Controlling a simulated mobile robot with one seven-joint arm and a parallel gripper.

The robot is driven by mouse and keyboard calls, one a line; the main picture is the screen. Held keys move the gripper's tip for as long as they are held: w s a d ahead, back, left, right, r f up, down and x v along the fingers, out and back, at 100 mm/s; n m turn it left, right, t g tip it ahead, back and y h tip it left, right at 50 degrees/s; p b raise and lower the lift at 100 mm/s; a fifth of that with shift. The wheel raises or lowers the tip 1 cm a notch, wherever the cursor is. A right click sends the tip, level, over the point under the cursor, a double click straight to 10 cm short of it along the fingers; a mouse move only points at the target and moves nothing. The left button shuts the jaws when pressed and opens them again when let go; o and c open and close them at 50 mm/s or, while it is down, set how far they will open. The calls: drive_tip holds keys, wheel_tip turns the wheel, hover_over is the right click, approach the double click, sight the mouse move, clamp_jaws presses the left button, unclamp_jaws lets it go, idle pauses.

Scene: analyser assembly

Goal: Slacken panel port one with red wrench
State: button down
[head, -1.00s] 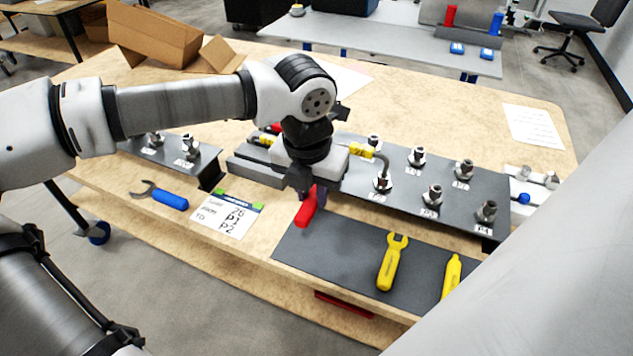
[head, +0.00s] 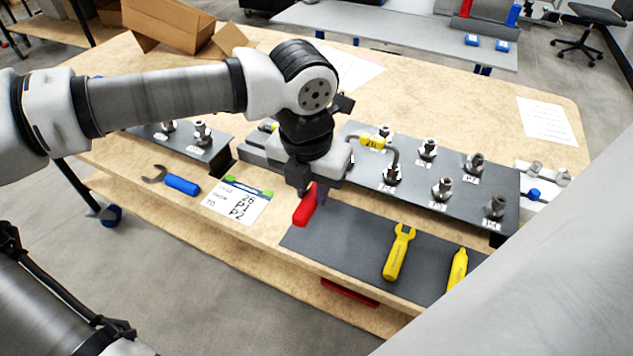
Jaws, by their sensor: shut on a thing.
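My gripper (head: 304,183) is shut on the red wrench (head: 305,206), whose red handle points down toward the front. The wrench's jaw is hidden by my gripper. They are over the table's front part, at the left end of the dark mat, in front of the panel. The dark panel (head: 461,207) carries several metal port fittings. A bent tube with a yellow tag (head: 374,142) runs into a fitting (head: 393,174) right of my gripper. Labels beside the fittings are too small to read surely, so I cannot tell which is port one.
A yellow wrench (head: 398,253) and another yellow tool (head: 458,268) lie on the dark mat (head: 345,236). A blue-handled wrench (head: 180,184) and a written card (head: 236,202) lie left. A smaller dark panel with fittings stands behind them. A cardboard box (head: 168,31) sits at the back.

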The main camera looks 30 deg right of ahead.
wheel_tip(320, 180, up, 7)
drive_tip(key=p, duration=0.3)
drive_tip(key=shift+p, duration=0.35)
drive_tip(key=shift+s, duration=0.1)
